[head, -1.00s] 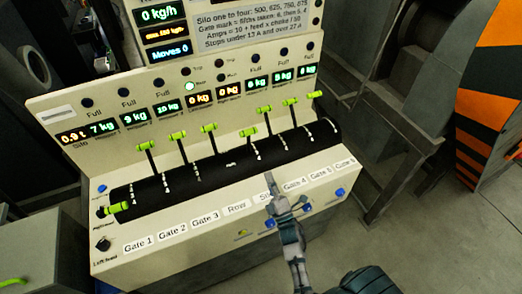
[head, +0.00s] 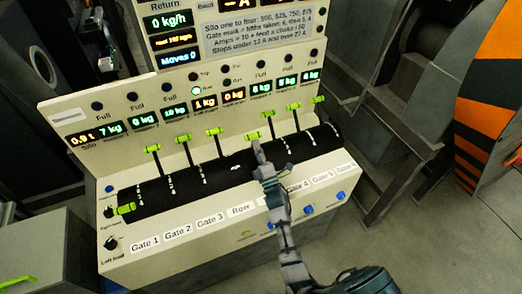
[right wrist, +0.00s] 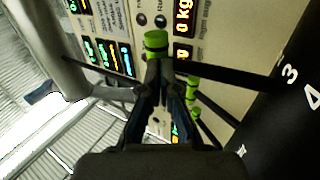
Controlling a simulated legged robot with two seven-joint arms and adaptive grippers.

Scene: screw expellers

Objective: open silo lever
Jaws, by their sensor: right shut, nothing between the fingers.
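A cream control panel (head: 75,190) carries a black curved drum (head: 230,170) with several black levers tipped in green. One green lever handle (head: 252,136), right of the drum's middle, sits lower than its neighbours. My right gripper (head: 258,146) is just in front of it, fingers together and empty. In the right wrist view this handle (right wrist: 156,44) stands just beyond the fingertips (right wrist: 158,66); I cannot tell whether they touch. My right arm covers the label between "Row" (head: 240,210) and "Gate 4" (head: 297,187). My left gripper is out of view.
Neighbouring green handles stand at left (head: 212,131) and right (head: 268,114). Another handle (head: 124,208) lies low at the drum's left end. Lit displays (head: 205,102) line the upright panel. Grey metal framework (head: 400,150) stands at right, with open floor before it.

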